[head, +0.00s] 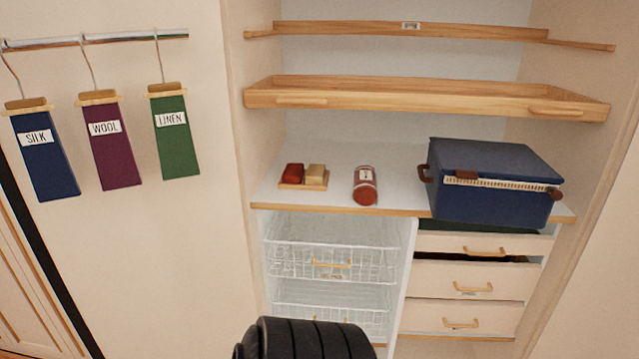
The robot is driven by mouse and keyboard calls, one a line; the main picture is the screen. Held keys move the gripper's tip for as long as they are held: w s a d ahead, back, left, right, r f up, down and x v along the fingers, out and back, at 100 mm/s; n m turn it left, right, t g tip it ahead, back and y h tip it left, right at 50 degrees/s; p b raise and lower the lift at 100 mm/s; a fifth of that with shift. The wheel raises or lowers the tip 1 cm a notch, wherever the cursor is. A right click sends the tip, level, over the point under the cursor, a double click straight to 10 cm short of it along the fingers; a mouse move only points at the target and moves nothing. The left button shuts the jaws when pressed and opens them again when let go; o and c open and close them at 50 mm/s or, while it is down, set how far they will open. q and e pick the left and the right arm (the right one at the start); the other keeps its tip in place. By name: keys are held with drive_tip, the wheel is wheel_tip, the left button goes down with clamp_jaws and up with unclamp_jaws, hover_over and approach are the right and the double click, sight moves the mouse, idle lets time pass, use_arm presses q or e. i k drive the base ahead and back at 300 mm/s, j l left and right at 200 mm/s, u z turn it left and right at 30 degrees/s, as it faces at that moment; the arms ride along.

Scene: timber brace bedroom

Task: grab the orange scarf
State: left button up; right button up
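I see no orange scarf in the head view. The top drawer (480,244) at the right of the closet stands a little open, with something dark green showing behind its front. The insides of the lower drawers are hidden. Neither gripper shows. A black ridged part, which looks like part of my own arm, rises at the bottom edge and hides the floor there.
A blue box (495,180), a red jar (365,186) and a small tray (303,186) with red and tan blocks stand on the white counter (400,160). Wire baskets (330,262) are below. Wooden shelves are above. Three labelled swatches (110,145) hang left.

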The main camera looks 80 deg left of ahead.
sight(365, 190)
drive_tip(key=u, duration=1.95)
